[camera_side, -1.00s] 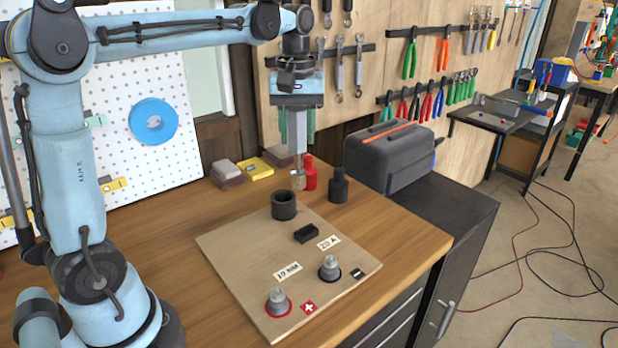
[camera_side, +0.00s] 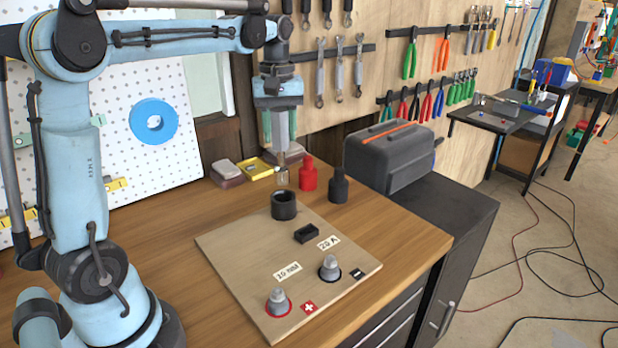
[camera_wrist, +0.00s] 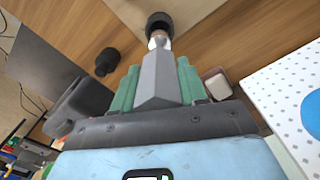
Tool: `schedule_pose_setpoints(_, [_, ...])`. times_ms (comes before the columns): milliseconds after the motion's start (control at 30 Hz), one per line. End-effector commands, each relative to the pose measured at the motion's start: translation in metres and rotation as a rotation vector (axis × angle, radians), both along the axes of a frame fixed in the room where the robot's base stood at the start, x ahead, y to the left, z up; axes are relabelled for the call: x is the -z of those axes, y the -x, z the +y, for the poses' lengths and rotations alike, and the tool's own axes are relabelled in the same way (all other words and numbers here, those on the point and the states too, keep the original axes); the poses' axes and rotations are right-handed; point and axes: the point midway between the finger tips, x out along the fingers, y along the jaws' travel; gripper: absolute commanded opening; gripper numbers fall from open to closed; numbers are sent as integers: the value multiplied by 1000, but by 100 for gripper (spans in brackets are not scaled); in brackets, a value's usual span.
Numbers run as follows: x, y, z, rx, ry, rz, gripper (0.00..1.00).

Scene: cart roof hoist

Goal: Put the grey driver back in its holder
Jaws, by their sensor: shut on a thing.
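My gripper (camera_side: 280,125) is shut on the grey driver (camera_wrist: 158,80), with a green finger on each side of it. The driver hangs upright, its metal socket tip (camera_side: 282,176) pointing down. The black round holder (camera_side: 285,206) stands on the wooden board. In the side view the tip is just above the holder's rim, with a small gap. In the wrist view the tip overlaps the near edge of the holder (camera_wrist: 159,19), so I cannot tell whether it is centred. The inside of the holder is mostly hidden.
A red bottle (camera_side: 308,175) and a black bottle (camera_side: 338,188) stand close right of the driver. The board (camera_side: 235,250) carries a small black block (camera_side: 306,233) and two grey terminals (camera_side: 278,302). A dark toolbox (camera_side: 388,158) stands behind right.

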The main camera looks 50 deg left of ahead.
Motion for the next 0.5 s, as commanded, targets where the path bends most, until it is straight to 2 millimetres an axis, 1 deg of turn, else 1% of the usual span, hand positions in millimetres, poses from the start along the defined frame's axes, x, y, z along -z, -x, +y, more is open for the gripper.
schedule_pose_setpoints(100, [10, 0, 0, 0, 0, 0, 0])
schedule_pose_setpoints(300, [24, 0, 0, 0, 0, 0, 0])
schedule_pose_setpoints(500, [30, 0, 0, 0, 0, 0, 0])
